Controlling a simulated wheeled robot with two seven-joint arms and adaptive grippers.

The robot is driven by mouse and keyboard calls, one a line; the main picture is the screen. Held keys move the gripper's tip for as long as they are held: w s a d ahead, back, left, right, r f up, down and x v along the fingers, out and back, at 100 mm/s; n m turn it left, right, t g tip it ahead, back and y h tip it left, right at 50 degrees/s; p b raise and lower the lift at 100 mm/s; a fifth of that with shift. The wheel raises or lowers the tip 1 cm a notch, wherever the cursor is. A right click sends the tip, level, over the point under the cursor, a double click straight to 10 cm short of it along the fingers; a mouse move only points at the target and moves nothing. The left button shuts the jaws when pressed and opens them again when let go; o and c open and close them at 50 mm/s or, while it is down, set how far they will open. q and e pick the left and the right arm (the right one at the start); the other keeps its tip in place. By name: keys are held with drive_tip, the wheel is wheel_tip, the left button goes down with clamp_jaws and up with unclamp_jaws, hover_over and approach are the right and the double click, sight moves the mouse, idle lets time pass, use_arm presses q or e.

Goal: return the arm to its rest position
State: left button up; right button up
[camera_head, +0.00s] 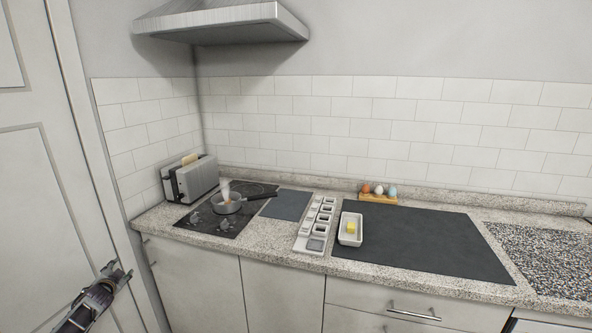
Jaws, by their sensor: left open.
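My left arm comes in at the lower left corner. My left gripper (117,274) is open and empty, in front of the white door and well to the left of the counter. It touches nothing that I can see. My right gripper and arm are not in view.
The speckled counter (290,262) holds a toaster (191,180), a pan (227,204) on the black hob (206,222), a white tray set (317,226), a white dish (350,229), a dark mat (425,238) and an egg holder (378,198). A range hood (225,22) hangs above. The white door (45,170) stands left.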

use_arm(q)
drive_tip(key=s+d+f+n+g+h, duration=0.15)
drive_tip(key=s+d+f, duration=0.35)
drive_tip(key=s+f, duration=0.6)
drive_tip(key=s+d+f+n+g, duration=0.1)
drive_tip(key=s+d+f+g, duration=0.35)
drive_tip(key=f, duration=0.95)
drive_tip(key=s+d+f+n+h, duration=0.1)
drive_tip(key=s+d+f, duration=0.5)
drive_tip(key=s+f, duration=0.55)
drive_tip(key=s+d+f+g+h, duration=0.1)
drive_tip(key=s+d+f, duration=0.35)
drive_tip(key=s, duration=0.25)
drive_tip(key=s+d+f+g+p, duration=0.1)
drive_tip(key=s+d+f, duration=0.35)
drive_tip(key=s, duration=0.25)
drive_tip(key=s+d+f+g+h, duration=0.1)
drive_tip(key=s+d+f, duration=0.35)
drive_tip(key=s, duration=0.25)
drive_tip(key=s+d+f+g, duration=0.1)
drive_tip(key=s+d, duration=0.1)
drive_tip(key=s, duration=0.7)
drive_tip(key=s+d+f+g, duration=0.1)
drive_tip(key=s+d+f, duration=0.1)
drive_tip(key=s, duration=0.7)
drive_tip(key=shift+d+g, duration=0.3)
drive_tip(key=shift+d, duration=0.5)
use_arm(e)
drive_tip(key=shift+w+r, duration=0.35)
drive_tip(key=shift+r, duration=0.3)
